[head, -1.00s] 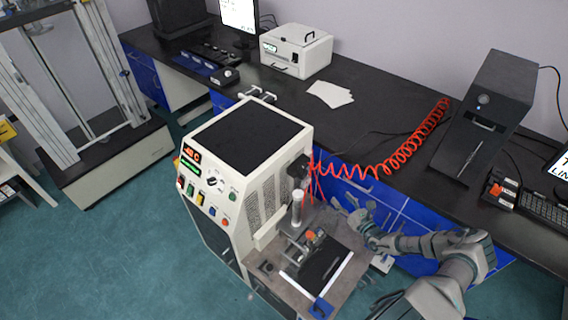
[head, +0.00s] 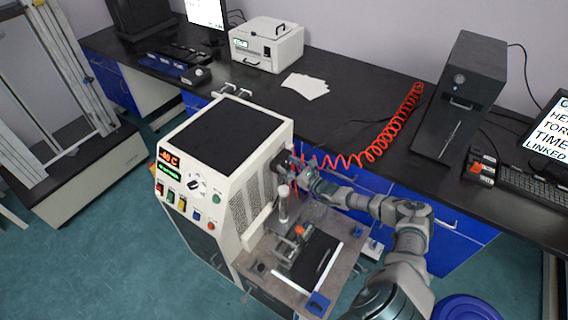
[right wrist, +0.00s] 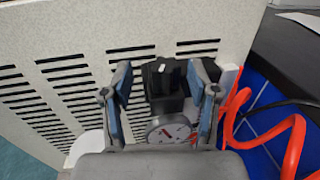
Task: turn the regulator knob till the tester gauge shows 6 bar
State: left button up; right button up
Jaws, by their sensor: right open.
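The black regulator knob (right wrist: 164,72) with a white mark is on the side of the white tester (right wrist: 60,60). My right gripper (right wrist: 160,76) is open, with one blue-padded finger on each side of the knob; I cannot tell whether the pads touch it. The round gauge (right wrist: 168,129) sits just below the knob, with a red mark or needle on its white face. Its lower part is hidden by my gripper and its value is too small to read. In the head view the regulator (head: 282,160) shows at the tester's side, beside my right gripper (head: 297,172). My left gripper is not in view.
A red coiled hose (head: 385,138) runs from the regulator area to the black bench (head: 345,95); it also passes close right of my fingers in the wrist view (right wrist: 292,140). The tester's metal work table (head: 262,250) with a clamp lies below my arm.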

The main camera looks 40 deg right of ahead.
jog(key=shift+w+a, duration=0.1)
jog(key=shift+w, duration=1)
jog(key=shift+d+f, duration=0.25)
jog(key=shift+d, duration=0.25)
jog(key=shift+a, duration=0.1)
jog(key=c, duration=0.8)
jog(key=shift+a+r, duration=0.15)
grip_shut()
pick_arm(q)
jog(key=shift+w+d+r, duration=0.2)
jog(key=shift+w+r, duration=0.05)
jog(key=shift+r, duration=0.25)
pick_arm(e)
jog(key=shift+a, duration=0.1)
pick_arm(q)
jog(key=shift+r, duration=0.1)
pick_arm(e)
jog(key=shift+r, duration=0.1)
